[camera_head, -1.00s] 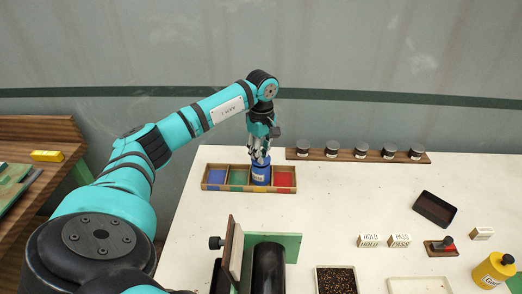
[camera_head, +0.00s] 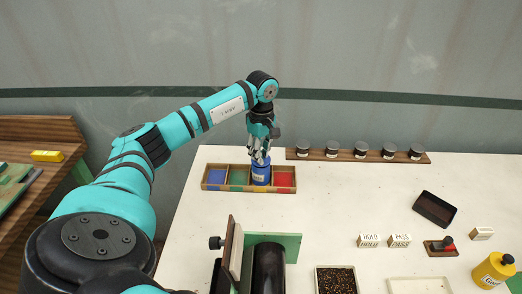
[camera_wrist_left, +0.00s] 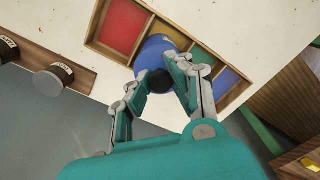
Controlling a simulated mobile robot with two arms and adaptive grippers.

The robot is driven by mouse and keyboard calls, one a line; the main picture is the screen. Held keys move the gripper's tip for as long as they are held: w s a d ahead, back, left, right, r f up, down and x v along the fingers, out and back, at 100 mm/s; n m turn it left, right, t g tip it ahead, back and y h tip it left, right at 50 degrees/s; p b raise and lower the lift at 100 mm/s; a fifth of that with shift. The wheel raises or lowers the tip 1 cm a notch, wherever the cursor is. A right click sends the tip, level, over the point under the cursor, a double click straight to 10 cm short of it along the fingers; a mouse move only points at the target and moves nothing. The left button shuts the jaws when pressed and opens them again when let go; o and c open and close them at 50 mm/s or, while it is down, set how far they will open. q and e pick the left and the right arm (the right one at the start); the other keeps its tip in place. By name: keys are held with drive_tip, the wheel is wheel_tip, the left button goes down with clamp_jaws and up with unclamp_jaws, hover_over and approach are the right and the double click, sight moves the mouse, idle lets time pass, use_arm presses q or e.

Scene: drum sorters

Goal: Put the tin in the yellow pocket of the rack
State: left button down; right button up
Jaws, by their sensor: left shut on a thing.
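The blue tin (camera_head: 261,173) with a pale label stands upright at the third pocket of the wooden rack (camera_head: 249,190), between the green pocket (camera_head: 238,177) and the red pocket (camera_head: 284,180). A bit of the yellow pocket (camera_wrist_left: 168,32) shows beside the tin in the left wrist view; the tin hides most of it. I cannot tell whether the tin touches the pocket floor. My left gripper (camera_head: 260,160) points down, shut on the upper part of the tin (camera_wrist_left: 150,50). My right gripper is not in view.
The blue pocket (camera_head: 216,177) is empty at the rack's left end. A dark tray (camera_head: 435,209), stamp blocks and a yellow bottle (camera_head: 493,271) lie farther right.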

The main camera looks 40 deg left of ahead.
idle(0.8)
use_arm(q)
drive_tip(key=c, duration=0.7)
unclamp_jaws()
drive_tip(key=shift+o, duration=0.2)
drive_tip(key=shift+r+p, duration=2.55)
drive_tip(key=shift+r, duration=0.9)
clamp_jaws()
drive_tip(key=shift+f, duration=0.2)
